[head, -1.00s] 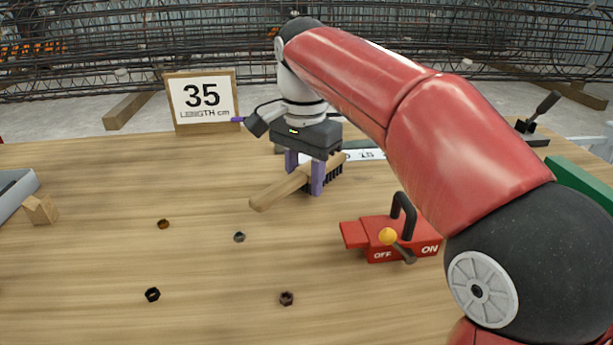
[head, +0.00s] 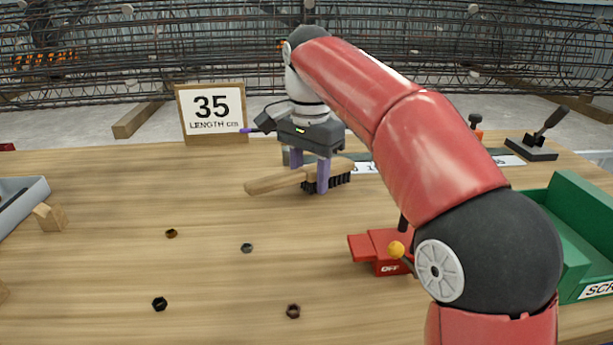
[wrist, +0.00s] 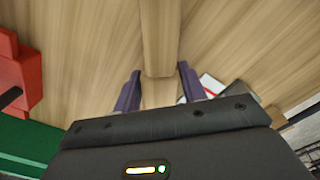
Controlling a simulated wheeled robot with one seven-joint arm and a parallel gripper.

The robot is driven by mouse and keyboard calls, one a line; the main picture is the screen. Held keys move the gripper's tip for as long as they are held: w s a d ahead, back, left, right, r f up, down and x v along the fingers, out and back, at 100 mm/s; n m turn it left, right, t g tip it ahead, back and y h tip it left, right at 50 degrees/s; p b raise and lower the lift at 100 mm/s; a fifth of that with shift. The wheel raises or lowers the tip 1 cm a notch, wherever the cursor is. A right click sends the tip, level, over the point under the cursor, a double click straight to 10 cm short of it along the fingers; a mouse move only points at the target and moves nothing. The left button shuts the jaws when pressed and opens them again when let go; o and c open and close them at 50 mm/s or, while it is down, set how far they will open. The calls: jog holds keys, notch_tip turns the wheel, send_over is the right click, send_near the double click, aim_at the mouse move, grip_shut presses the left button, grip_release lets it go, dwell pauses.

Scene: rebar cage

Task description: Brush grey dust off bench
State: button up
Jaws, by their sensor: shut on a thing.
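My gripper (head: 310,178) is shut on a wooden brush (head: 268,183) with dark bristles, over the back middle of the wooden bench (head: 110,215). The brush handle points left in the head view, with the bristles facing down on the right side. I cannot tell whether the bristles touch the bench. In the wrist view the handle (wrist: 160,40) runs between the two purple fingers of my gripper (wrist: 160,88). I cannot make out any grey dust; the area behind the brush and gripper is partly hidden.
A red switch box (head: 375,250) stands right of centre, partly hidden by my arm. A green bin (head: 590,225) is at right. A "35" sign (head: 212,112) stands behind. Several nuts, including one dark nut (head: 160,304), lie on the left and front. A grey tray (head: 22,200) is far left.

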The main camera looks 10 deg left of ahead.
jog(key=r, duration=0.3)
jog(key=shift+w+d+r, duration=0.15)
jog(key=shift+w+r, duration=0.1)
jog(key=shift+w, duration=0.15)
grip_shut()
jog(key=shift+s+r, duration=0.15)
jog(key=shift+r, duration=0.75)
jog(key=shift+s, duration=0.1)
